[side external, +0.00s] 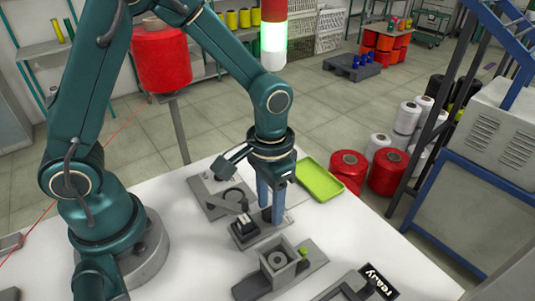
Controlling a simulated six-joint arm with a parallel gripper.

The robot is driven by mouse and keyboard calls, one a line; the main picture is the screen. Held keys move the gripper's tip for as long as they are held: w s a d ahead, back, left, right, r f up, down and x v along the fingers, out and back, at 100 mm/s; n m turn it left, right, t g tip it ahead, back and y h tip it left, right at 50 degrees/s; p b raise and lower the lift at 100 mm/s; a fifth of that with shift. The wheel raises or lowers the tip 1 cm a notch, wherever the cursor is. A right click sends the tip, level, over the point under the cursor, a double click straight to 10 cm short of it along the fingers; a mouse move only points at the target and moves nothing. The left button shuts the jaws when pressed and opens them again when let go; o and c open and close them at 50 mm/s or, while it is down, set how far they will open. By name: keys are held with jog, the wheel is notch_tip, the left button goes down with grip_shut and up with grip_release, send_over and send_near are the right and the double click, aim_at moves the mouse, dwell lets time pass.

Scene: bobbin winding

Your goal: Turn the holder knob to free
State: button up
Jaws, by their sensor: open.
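My gripper (272,216) points straight down over the work table with its two blue fingers apart and nothing seen between them. Its tips are just right of a small grey block with a black top (243,226). A grey square holder (277,263) with a round hub stands in front of the gripper, nearer the camera. A small green knob (303,251) sits at the holder's right side, apart from the fingers. Its turn setting is too small to read. I cannot tell if the fingers touch anything.
A grey fixture with a lever (228,205) lies behind the gripper on the white table (185,265). A green tray (319,179) is at the back right edge. A "ready" sign (378,281) stands front right.

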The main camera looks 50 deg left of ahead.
grip_shut()
jog(key=m, duration=0.5)
jog(key=shift+m, duration=0.4)
jog(key=m, duration=0.6)
dwell(0.5)
grip_release()
